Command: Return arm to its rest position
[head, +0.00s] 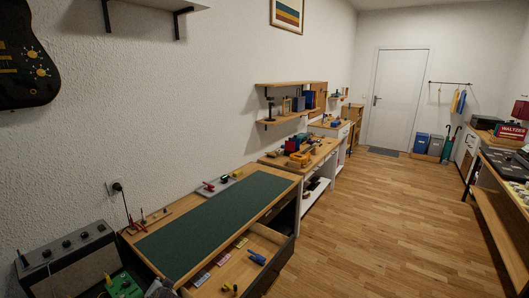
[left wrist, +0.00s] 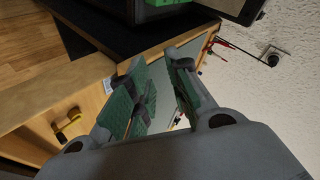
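My left gripper (left wrist: 160,72) fills the middle of the left wrist view. Its two grey fingers with green pads stand apart, with nothing held between them. The bench top shows through the gap. In the head view, a small grey shape at the bottom edge, beside the bench's near left corner, may be part of this gripper; too little shows to be sure. My right arm and gripper are in neither view. No digital piano can be made out.
A workbench with a green mat (head: 215,222) has an open drawer (head: 270,240) holding a blue tool (head: 257,257) and a yellow item (left wrist: 68,128). An amplifier (head: 70,260) stands left, a green object (head: 123,286) by it. Floor (head: 370,220) on the right is clear.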

